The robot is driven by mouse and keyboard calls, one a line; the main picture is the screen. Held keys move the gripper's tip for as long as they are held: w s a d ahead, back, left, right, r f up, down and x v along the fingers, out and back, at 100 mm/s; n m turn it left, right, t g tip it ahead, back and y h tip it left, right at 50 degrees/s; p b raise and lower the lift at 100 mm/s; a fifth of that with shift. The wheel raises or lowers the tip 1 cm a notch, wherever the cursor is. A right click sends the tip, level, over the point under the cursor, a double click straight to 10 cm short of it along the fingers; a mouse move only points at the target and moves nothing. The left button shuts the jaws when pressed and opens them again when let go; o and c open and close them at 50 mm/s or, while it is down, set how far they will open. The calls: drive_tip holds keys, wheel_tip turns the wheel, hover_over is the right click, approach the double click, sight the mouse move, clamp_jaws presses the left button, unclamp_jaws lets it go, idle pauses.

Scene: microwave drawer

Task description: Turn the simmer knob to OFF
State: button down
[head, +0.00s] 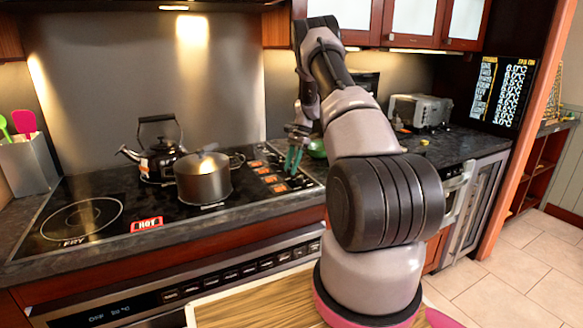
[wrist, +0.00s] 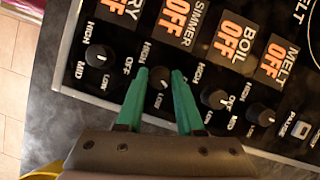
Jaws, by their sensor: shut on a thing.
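The simmer knob (wrist: 160,77) is a small round black knob below the SIMMER display (wrist: 177,20), which reads OFF in orange. My gripper (wrist: 160,74) has its two teal fingertips on either side of the knob and is shut on it. The fingers cover part of the lettering around the knob, and its exact pointer angle is hard to read. In the head view my gripper (head: 294,158) is down at the control strip at the right of the cooktop, and the knob is hidden there.
The fry knob (wrist: 97,55), boil knob (wrist: 214,97) and melt knob (wrist: 260,114) stand close by in the same row. A pot (head: 203,180) and a kettle (head: 163,155) stand on the cooktop. A toaster oven (head: 420,111) stands behind at the right.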

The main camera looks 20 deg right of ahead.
drive_tip(key=n+g, duration=0.1)
drive_tip(key=n, duration=0.2)
drive_tip(key=n+h, duration=0.1)
drive_tip(key=n, duration=0.1)
drive_tip(key=shift+w+r+n+g, duration=0.1)
drive_tip(key=shift+w+n+g, duration=0.1)
drive_tip(key=shift+n+g, duration=0.2)
idle(0.4)
drive_tip(key=c, duration=0.5)
unclamp_jaws()
drive_tip(key=shift+a, duration=0.1)
drive_tip(key=shift+c, duration=0.2)
drive_tip(key=v, duration=1)
drive_tip(key=shift+r, duration=0.35)
drive_tip(key=shift+w, duration=0.15)
